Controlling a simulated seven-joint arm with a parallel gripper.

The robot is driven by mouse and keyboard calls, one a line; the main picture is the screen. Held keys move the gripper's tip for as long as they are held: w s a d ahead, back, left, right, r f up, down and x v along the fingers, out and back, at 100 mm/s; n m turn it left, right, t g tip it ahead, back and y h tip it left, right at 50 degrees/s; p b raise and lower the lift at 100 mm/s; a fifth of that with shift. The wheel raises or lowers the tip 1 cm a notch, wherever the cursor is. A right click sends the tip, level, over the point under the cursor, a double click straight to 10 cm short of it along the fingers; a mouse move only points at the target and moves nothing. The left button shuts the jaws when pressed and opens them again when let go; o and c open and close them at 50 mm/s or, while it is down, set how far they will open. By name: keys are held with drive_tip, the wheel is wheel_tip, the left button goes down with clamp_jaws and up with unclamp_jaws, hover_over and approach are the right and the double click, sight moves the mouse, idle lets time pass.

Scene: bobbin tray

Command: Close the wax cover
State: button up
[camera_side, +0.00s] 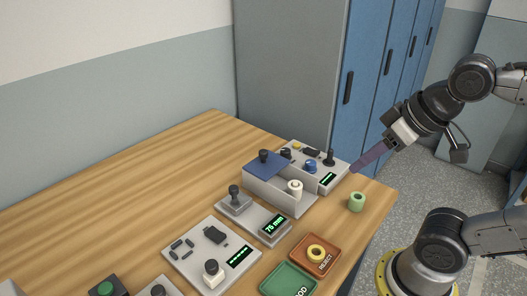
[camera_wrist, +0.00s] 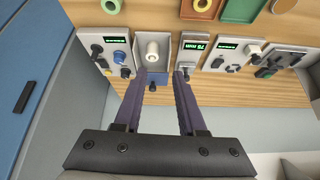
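The blue wax cover (camera_side: 266,166) with its black knob (camera_side: 263,155) lies over the rear part of an open-topped grey box (camera_side: 280,198). The front part of the box is uncovered, and a cream spool (camera_side: 295,187) stands inside it. In the wrist view the spool (camera_wrist: 152,50) and box show beyond the fingertips, with a dark knob (camera_wrist: 152,86) and part of the blue cover visible between the fingers. My gripper (camera_side: 357,167) is above the table, right of the box in the side view, apart from the cover. In the wrist view my gripper (camera_wrist: 160,73) is open and empty.
A control unit (camera_side: 328,177) with knobs adjoins the box. A gauge (camera_side: 262,222) reading 76 mm and a display panel (camera_side: 212,257) stand nearer. The table's rear left is clear.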

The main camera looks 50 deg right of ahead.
drive_tip(key=shift+m, duration=0.5)
drive_tip(key=w+r, duration=0.2)
drive_tip(key=w, duration=0.1)
drive_tip(key=w+r, duration=0.2)
drive_tip(key=w, duration=0.1)
drive_tip(key=w+r, duration=0.2)
drive_tip(key=w, duration=0.1)
drive_tip(key=shift+d, duration=0.4)
clamp_jaws()
drive_tip(key=m+g, duration=0.1)
drive_tip(key=g, duration=0.2)
hover_over(259, 159)
drive_tip(key=shift+h, duration=0.4)
drive_tip(key=shift+d+f, duration=0.1)
drive_tip(key=shift+f, duration=8.3)
